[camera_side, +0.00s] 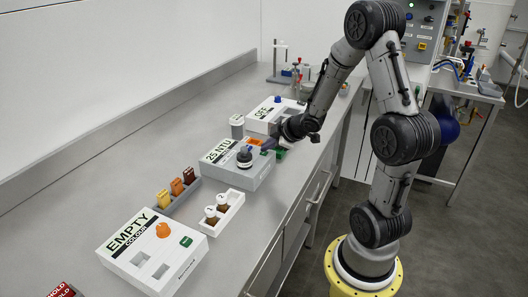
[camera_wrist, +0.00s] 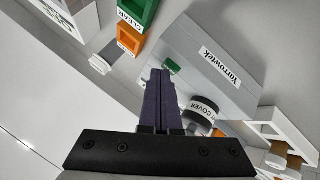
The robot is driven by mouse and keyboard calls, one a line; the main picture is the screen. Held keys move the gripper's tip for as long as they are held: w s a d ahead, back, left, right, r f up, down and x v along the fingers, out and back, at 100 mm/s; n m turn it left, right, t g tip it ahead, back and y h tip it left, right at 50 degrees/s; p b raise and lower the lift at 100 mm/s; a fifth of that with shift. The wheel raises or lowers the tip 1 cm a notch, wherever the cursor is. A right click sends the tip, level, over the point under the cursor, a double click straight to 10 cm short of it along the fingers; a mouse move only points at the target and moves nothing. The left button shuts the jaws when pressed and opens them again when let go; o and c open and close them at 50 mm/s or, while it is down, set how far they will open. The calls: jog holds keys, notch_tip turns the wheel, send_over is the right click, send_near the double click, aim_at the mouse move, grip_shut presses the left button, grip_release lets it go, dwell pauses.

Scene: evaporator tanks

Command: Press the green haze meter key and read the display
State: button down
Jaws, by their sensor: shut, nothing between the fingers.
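The haze meter (camera_side: 250,180) is a grey box on the bench, and its display (camera_side: 217,151) reads "25 NTU". A black light cover (camera_side: 244,158) sits on its top, and it also shows in the wrist view (camera_wrist: 204,106). The green key (camera_wrist: 172,66) shows in the wrist view just beyond my fingertips; in the side view I cannot make it out. My gripper (camera_wrist: 160,73) is shut and empty, its dark fingers pointing down at the meter right by the key. I cannot tell whether the fingertips touch it.
An "EMPTY" colour meter (camera_side: 125,255) stands nearer the camera. A white tray (camera_side: 235,206) holds brown bottles, and a grey rack (camera_side: 170,204) holds coloured blocks. An "OFF" instrument (camera_side: 259,125) stands behind. Orange (camera_wrist: 129,38) and green (camera_wrist: 140,8) bins lie close to my gripper.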

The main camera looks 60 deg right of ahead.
jog(key=shift+r, duration=0.8)
jog(key=shift+r, duration=0.1)
jog(key=shift+r, duration=2.4)
jog(key=shift+a, duration=0.1)
